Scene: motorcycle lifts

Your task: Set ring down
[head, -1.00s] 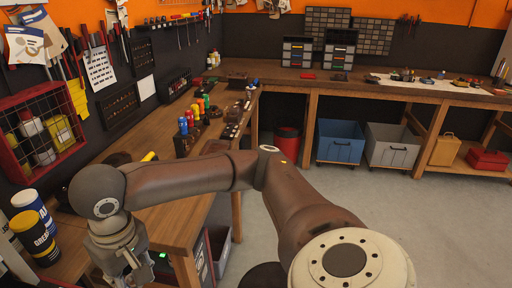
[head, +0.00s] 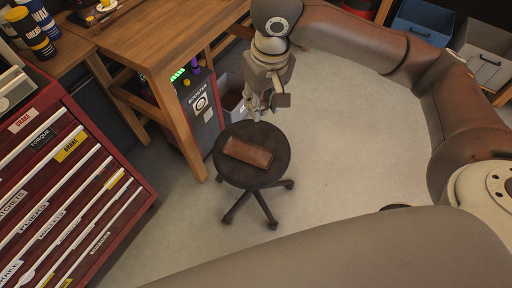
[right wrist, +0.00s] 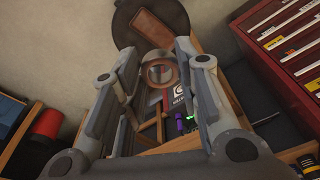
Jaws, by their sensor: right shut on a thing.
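My right gripper (head: 262,103) hangs over the far part of a round dark stool (head: 232,172) in the head view. In the right wrist view the gripper (right wrist: 159,72) is shut on a copper-brown ring (right wrist: 147,76), held between the two fingertips. In the head view the ring is too small to make out at the fingers. A brown flat block (head: 248,152) lies on the stool seat; it also shows in the right wrist view (right wrist: 154,29). My left gripper is not in view.
A red drawer cabinet (head: 62,190) stands at the left, a wooden workbench (head: 165,50) behind it. A booster unit (head: 200,105) with green lights stands under the bench. Open floor (head: 340,140) lies right of the stool.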

